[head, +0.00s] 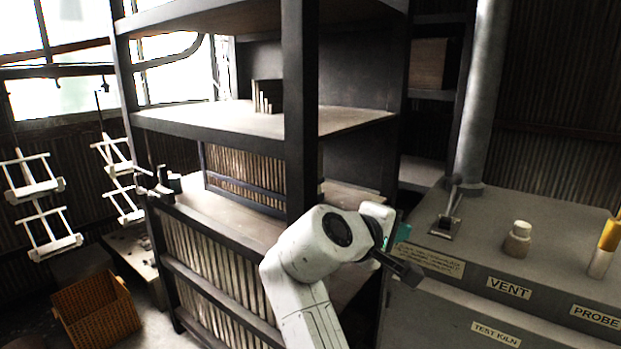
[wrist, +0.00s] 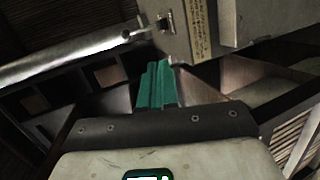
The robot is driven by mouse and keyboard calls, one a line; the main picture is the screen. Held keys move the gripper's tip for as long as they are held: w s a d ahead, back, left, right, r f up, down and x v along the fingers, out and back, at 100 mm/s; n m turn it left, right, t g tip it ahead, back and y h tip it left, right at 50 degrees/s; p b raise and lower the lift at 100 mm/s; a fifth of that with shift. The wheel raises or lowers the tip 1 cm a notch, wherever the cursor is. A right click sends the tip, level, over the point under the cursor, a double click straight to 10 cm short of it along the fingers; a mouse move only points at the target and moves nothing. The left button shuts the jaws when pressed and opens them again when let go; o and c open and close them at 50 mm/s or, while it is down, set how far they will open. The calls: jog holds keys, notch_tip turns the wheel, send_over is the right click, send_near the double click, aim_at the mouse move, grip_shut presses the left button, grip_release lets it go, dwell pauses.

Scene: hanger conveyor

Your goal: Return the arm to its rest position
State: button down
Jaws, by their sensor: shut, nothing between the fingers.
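My white arm reaches up from the bottom middle of the head view, bent at a joint. My gripper (head: 391,241) is at its end, mostly hidden behind the wrist, with only a bit of teal finger showing. It is in front of the dark shelf rack and left of the grey kiln bench. In the wrist view the teal fingers of my gripper (wrist: 155,86) lie together, shut, with nothing between them.
A dark shelf rack (head: 301,120) stands close behind my arm. The grey test kiln (head: 450,300) is at the right, with a lever (head: 447,222), a vent knob (head: 517,240) and a yellow-topped probe (head: 604,248). White hangers (head: 35,190) and an orange basket (head: 97,312) are at the left.

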jog(key=s+d+f+m+g+y, duration=0.15)
jog(key=s+d+f, duration=0.3)
jog(key=f, duration=0.45)
jog(key=s+d+f+m+g+y, duration=0.1)
jog(key=s+d+f+g+y, duration=0.15)
jog(key=s+f, duration=0.55)
jog(key=s+d+f+m+g+y, duration=0.15)
jog(key=s+d+f, duration=0.3)
jog(key=f, duration=0.65)
jog(key=s+f+m+g+y, duration=0.1)
jog(key=s+f, duration=0.4)
jog(key=s, duration=0.8)
jog(key=s+f+m+g+y, duration=0.2)
jog(key=s+f+m+y, duration=0.2)
jog(key=s, duration=0.9)
notch_tip(320, 180, down, 2)
jog(key=shift+d, duration=0.35)
